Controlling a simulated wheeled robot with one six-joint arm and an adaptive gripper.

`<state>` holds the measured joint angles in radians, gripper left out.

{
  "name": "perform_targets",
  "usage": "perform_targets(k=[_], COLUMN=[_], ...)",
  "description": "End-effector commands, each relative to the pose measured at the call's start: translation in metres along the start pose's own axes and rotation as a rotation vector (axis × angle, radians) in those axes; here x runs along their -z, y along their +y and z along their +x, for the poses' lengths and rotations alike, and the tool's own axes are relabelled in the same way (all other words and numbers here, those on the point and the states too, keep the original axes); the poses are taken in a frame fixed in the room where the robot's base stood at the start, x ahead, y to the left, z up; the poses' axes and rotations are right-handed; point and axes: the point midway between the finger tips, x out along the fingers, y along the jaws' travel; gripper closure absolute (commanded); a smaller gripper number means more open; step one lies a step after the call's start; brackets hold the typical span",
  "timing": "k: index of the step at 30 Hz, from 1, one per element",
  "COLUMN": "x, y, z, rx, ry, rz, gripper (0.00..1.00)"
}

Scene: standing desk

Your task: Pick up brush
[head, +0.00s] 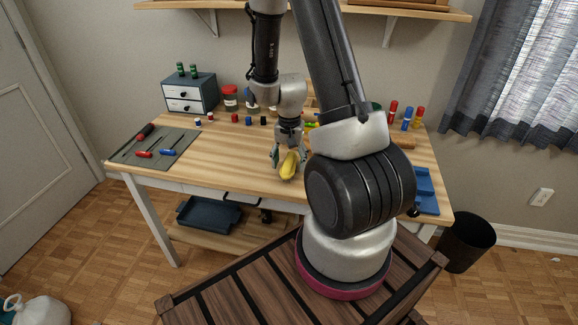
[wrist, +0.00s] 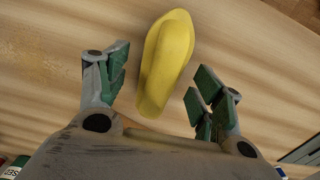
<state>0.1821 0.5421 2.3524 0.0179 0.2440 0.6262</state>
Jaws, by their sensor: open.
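A yellow, elongated, rounded object (head: 288,166) is on the wooden desk near its front edge. It may be the brush, but no bristles show and I cannot tell for sure. My gripper (head: 289,155) points down at it, open. In the wrist view the yellow object (wrist: 166,62) lies lengthwise between the two green-padded fingers of my gripper (wrist: 161,88), with gaps on both sides. Its near end is close to the gripper's palm. I cannot tell its height relative to the fingertips. No other brush can be made out.
The wooden desk (head: 225,160) is clear left of the gripper. A grey mat with tools (head: 155,146) lies at the left. A drawer box (head: 190,94), a red-lidded jar (head: 230,98) and small pots stand behind. Blue trays (head: 426,190) are at the right. A shelf hangs above.

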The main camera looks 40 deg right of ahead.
Motion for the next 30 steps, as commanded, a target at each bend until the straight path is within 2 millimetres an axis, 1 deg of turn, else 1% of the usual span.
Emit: perform_targets(k=[5, 6, 8, 12, 14, 15, 23, 26, 29, 30], x=[0.000, 0.000, 0.000, 0.000, 0.000, 0.000, 0.000, 0.000, 0.001, 0.001], y=[0.000, 0.000, 0.000, 0.000, 0.000, 0.000, 0.000, -0.001, -0.001, -0.001], z=[0.000, 0.000, 0.000, 0.000, 0.000, 0.000, -0.001, -0.008, -0.021, -0.028], rx=[0.000, 0.000, 0.000, 0.000, 0.000, 0.000, 0.001, 0.001, 0.002, 0.003], ry=[0.001, 0.000, 0.000, 0.000, 0.000, 0.000, 0.001, 0.001, 0.003, 0.005], rz=[-0.001, -0.001, -0.001, -0.001, -0.001, -0.001, -0.001, -0.001, -0.001, -0.001], gripper=[0.33, 0.37, 0.48, 0.73, 0.84, 0.85, 0.85, 0.85, 0.85, 0.85])
